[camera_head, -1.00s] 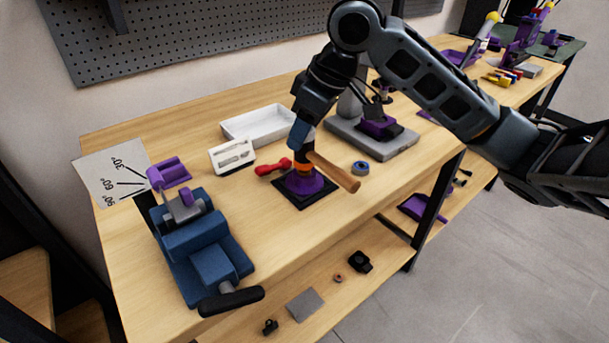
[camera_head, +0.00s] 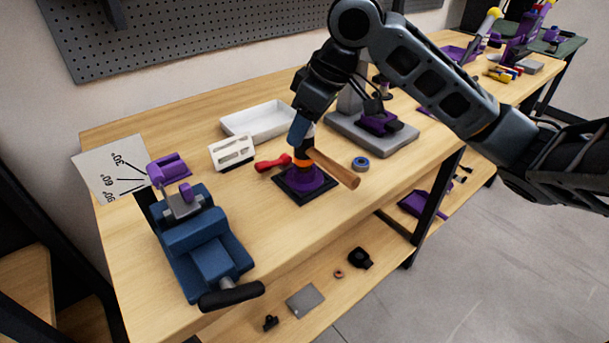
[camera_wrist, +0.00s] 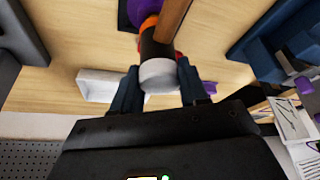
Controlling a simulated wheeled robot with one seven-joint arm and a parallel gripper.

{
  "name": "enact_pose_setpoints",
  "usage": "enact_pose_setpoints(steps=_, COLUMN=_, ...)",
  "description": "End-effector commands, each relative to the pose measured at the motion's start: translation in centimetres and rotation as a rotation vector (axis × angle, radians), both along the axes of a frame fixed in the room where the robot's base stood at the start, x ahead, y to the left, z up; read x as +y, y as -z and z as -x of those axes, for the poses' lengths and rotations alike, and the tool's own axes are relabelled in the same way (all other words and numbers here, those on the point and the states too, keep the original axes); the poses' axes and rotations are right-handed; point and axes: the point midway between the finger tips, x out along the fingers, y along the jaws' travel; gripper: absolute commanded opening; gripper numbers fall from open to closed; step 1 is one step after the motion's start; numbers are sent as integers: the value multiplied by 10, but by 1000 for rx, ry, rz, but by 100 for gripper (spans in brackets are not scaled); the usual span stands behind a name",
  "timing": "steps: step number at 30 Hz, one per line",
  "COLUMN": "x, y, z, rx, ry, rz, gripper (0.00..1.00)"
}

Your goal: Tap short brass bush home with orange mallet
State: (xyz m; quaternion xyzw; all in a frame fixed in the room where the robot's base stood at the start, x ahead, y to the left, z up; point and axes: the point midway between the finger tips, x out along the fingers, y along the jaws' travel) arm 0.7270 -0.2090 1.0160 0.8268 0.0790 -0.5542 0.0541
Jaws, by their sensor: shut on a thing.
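The mallet has a dark head with an orange band (camera_head: 303,163) and a wooden handle (camera_head: 335,169) pointing right and toward the front. My gripper (camera_head: 301,140) is shut on the mallet's head, with the head upright over a purple fixture (camera_head: 304,186) on a black square base. In the wrist view the fingers (camera_wrist: 158,70) lie on either side of the mallet's pale end face (camera_wrist: 158,75). The mallet's lower end is at or just above the fixture's top; I cannot tell if they touch. The short brass bush is not visible there, perhaps hidden beneath the mallet.
A red-handled tool (camera_head: 273,163) lies left of the fixture, near a white slotted block (camera_head: 233,152) and white tray (camera_head: 230,124). A blue vise (camera_head: 205,250) stands front left. A blue ring (camera_head: 361,164) and grey press base (camera_head: 398,146) are to the right.

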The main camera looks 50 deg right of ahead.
Motion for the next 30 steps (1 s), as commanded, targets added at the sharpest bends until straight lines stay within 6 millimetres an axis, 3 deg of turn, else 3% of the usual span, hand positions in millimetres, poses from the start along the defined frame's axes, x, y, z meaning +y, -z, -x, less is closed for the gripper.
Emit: enact_pose_setpoints(steps=30, x=0, y=15, z=0, rx=-1, ry=0, rz=0, gripper=0)
